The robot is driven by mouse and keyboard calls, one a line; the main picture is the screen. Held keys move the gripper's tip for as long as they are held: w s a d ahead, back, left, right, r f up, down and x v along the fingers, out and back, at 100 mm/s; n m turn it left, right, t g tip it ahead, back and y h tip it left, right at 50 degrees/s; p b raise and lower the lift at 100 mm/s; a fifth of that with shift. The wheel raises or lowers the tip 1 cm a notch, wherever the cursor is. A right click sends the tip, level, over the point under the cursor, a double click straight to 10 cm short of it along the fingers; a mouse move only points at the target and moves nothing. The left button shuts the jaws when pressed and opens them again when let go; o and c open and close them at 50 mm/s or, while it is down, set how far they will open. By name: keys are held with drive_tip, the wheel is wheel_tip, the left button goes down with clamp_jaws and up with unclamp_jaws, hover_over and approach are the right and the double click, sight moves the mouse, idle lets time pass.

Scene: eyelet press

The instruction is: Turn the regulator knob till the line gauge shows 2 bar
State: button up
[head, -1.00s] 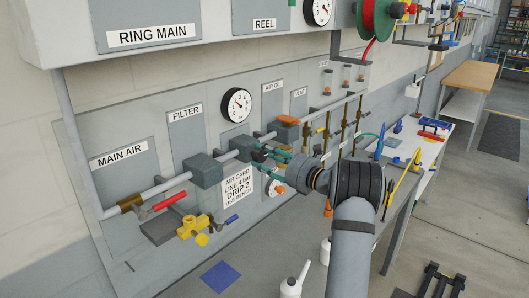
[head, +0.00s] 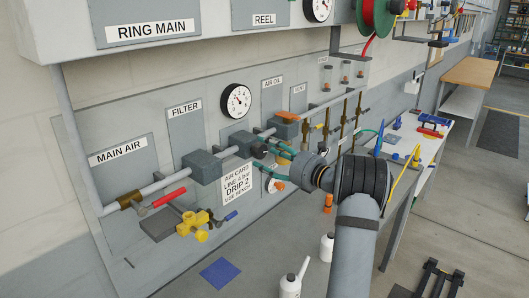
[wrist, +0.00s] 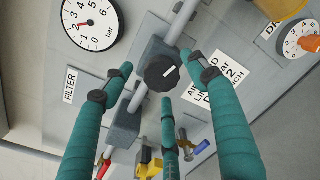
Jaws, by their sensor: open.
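The regulator knob (wrist: 162,72) is black with a white mark, on a grey block of the pipe. My gripper (wrist: 160,82) has several teal fingers spread open around the knob. The fingertips appear apart from it, and nothing is held. The line gauge (wrist: 92,22) is white with a black rim, marked in bar. Its red needle points left, near the low numbers; the exact reading is hard to tell. The gauge also shows in the head view (head: 237,101).
A card (head: 238,190) below the pipe reads line 4 bar, drip 2. A smaller dial (wrist: 300,40) with an orange part is at the wrist view's right. Yellow valve (head: 193,224) and red handle (head: 170,198) are at left. White bottles (head: 290,287) stand below.

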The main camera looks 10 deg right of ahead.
drive_tip(key=v, duration=1)
drive_tip(key=shift+s+d, duration=0.2)
drive_tip(key=shift+r, duration=0.15)
